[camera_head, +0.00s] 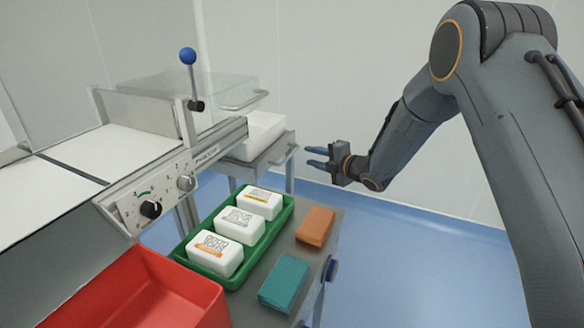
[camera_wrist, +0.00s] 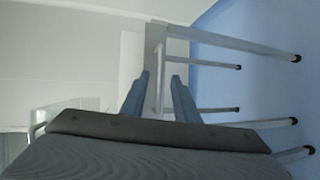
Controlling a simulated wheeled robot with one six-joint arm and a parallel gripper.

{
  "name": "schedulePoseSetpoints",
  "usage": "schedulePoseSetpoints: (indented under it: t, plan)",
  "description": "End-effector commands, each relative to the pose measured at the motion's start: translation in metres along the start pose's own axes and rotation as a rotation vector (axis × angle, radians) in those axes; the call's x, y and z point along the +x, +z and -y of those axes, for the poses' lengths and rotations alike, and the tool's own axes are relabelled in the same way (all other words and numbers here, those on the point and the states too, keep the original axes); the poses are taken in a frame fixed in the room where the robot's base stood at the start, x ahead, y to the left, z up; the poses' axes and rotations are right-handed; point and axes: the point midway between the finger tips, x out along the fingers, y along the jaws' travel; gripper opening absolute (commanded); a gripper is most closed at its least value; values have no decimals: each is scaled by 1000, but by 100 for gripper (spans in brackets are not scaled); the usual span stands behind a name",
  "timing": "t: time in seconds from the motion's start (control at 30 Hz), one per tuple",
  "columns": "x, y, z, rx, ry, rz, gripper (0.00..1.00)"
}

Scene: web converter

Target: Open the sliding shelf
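The sliding shelf (camera_head: 262,158) is a grey metal surface at the far end of the converter, on metal legs, with a white block on it. A thin metal handle (camera_head: 284,157) runs along its right edge. My gripper (camera_head: 307,156) is just right of this handle, its two blue fingers pointing left toward it. In the wrist view my gripper (camera_wrist: 158,76) has its fingers apart, with the handle bar (camera_wrist: 158,88) showing between them. No finger clearly touches the bar, and its depth between the fingers is hard to tell. The shelf edge (camera_wrist: 154,35) shows beyond.
A clear cover (camera_head: 215,88) with its own handle (camera_head: 243,100) stands above the shelf. A blue-knobbed lever (camera_head: 188,57) rises from the converter. In front are a green tray (camera_head: 289,215) with white packs, an orange block (camera_head: 315,226), a teal block (camera_head: 284,283) and a red bin (camera_head: 150,290). Floor at right is clear.

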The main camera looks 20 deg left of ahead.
Motion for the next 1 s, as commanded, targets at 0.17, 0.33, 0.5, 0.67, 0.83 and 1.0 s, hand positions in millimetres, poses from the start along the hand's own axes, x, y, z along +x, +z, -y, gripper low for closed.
schedulePoseSetpoints:
  t: [0.17, 0.33, 0.5, 0.67, 0.83, 1.0]
  plan:
    - [22, -17, 8, -77, 48, -65, 28]
    - [42, -21, 6, -82, 52, -71, 28]
    - [68, -23, 5, -81, 51, -70, 28]
    - [87, -23, 4, -80, 50, -68, 28]
    - [96, -23, 4, -77, 49, -67, 28]
    - [96, -23, 4, -77, 48, -66, 28]
